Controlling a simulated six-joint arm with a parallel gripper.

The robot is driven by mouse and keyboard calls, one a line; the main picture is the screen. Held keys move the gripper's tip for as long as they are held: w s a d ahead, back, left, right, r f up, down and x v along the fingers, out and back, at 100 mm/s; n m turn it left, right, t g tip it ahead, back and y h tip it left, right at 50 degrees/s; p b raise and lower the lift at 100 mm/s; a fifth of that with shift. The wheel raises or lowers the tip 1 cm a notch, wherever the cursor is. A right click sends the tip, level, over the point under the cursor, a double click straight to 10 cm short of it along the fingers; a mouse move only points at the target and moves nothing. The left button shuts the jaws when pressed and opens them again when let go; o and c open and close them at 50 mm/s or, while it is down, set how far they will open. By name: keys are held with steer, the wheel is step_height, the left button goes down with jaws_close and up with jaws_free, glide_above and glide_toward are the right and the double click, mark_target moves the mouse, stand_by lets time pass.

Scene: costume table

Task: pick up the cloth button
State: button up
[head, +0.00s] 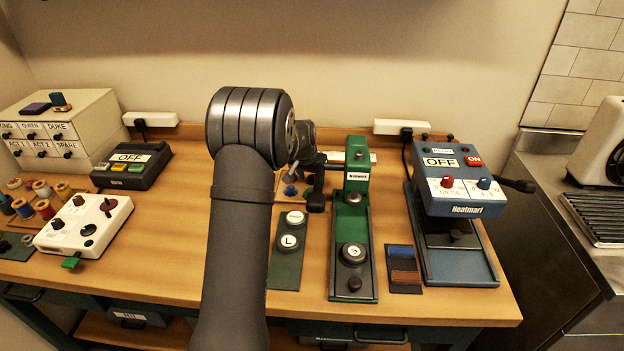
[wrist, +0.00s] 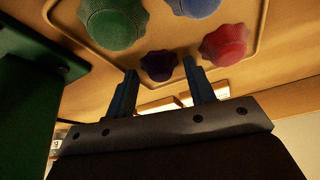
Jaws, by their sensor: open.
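Several rounded, scalloped pieces that look like covered buttons lie on a shallow wooden tray (wrist: 262,20) in the wrist view. They are a green one (wrist: 112,22), a blue one (wrist: 194,7), a dark purple one (wrist: 158,66) and a red one (wrist: 224,45). I cannot tell which is the cloth button. My gripper (wrist: 162,74) is open, its two blue fingers apart, with the dark purple piece showing between the tips; contact cannot be told. In the head view my gripper (head: 293,176) is beside the green press, and my arm hides most of the tray.
A green press (head: 357,185) stands close to the right of my gripper, with a blue Heatmart press (head: 462,185) beyond. A dark mat (head: 287,270) with round dies lies in front. A white control box (head: 85,222), thread spools and a drawer cabinet (head: 85,115) fill the left.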

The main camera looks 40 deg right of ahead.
steer(key=c, duration=1)
steer(key=shift+c, duration=0.3)
